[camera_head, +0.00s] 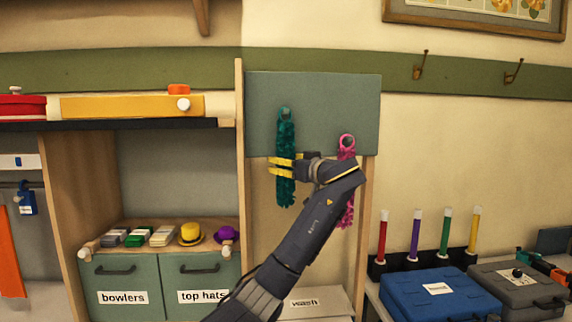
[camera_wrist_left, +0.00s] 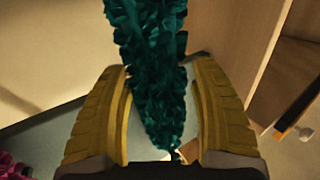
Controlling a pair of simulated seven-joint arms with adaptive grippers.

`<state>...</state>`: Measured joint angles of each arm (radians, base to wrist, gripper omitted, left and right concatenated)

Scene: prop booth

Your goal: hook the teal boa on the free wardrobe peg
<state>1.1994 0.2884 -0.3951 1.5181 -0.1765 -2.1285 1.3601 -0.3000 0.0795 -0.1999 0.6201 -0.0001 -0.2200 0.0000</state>
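The teal boa (camera_head: 286,135) hangs straight down in front of the grey-green board (camera_head: 325,95), its loop at the top. I cannot tell whether a peg passes through that loop. A pink boa (camera_head: 346,206) hangs to its right, partly behind my arm. My left gripper (camera_head: 281,167) is around the teal boa's lower half. In the left wrist view, the teal boa (camera_wrist_left: 158,70) runs between the yellow fingers, which stand apart with a visible gap on the right side. My right gripper is not in view.
A wooden post (camera_head: 239,150) and cabinet with hats stand left of the board. Bare hooks (camera_head: 420,65) are on the wall rail at right. A blue case (camera_head: 437,296), a grey case (camera_head: 515,285) and several coloured tubes stand lower right.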

